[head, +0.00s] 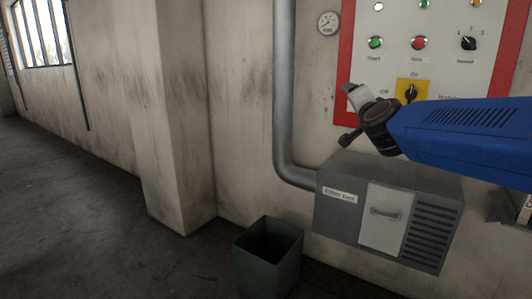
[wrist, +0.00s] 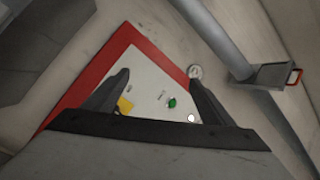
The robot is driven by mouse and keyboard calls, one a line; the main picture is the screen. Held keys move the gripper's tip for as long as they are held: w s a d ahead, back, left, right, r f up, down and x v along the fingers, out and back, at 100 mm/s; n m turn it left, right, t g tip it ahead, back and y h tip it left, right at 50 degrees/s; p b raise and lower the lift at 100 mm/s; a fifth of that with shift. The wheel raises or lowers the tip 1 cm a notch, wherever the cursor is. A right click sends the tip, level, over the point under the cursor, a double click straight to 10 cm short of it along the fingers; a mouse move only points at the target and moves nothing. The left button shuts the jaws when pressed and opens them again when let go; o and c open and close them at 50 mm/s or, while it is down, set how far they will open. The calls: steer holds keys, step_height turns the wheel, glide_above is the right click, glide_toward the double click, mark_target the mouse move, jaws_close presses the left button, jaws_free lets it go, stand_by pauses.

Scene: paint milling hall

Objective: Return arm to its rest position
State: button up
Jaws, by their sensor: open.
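My blue arm (head: 460,128) reaches in from the right edge in the head view. My gripper (head: 347,114) is in front of the lower left part of a white control panel (head: 395,68) with a red border. It points left, and its fingers are apart with nothing between them. In the wrist view my gripper (wrist: 160,78) also shows open and empty, with the panel (wrist: 138,80) beyond the fingers. Any contact with the panel cannot be told. The yellow-backed rotary switch (head: 411,91) sits just right of the gripper in the head view.
A grey box (head: 340,217) with a handled door (head: 385,222) is mounted below my arm. A vertical pipe (head: 283,90) and a round gauge (head: 328,23) are left of the panel. An open bin (head: 268,262) stands on the floor. The floor at left (head: 70,220) is clear.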

steer(key=s+a+f+n+g+y, duration=0.35)
steer(key=s+f+n, duration=0.25)
steer(key=s+f, duration=0.35)
steer(key=s+d+f+n+g, duration=0.2)
steer(key=s+f+g, duration=0.1)
steer(key=s+f, duration=0.5)
steer(key=s+d+f+n+g+h, duration=0.1)
steer(key=s+d+f+n+g, duration=0.1)
steer(key=s+f, duration=0.7)
steer(key=s+d+f+n+g+h, duration=0.1)
steer(key=s+d+f+n+g, duration=0.1)
steer(key=s+f+g, duration=0.3)
steer(key=s+f, duration=0.3)
steer(key=s, duration=0.2)
steer(key=shift+s+d+f, duration=0.3)
steer(key=shift+s, duration=0.1)
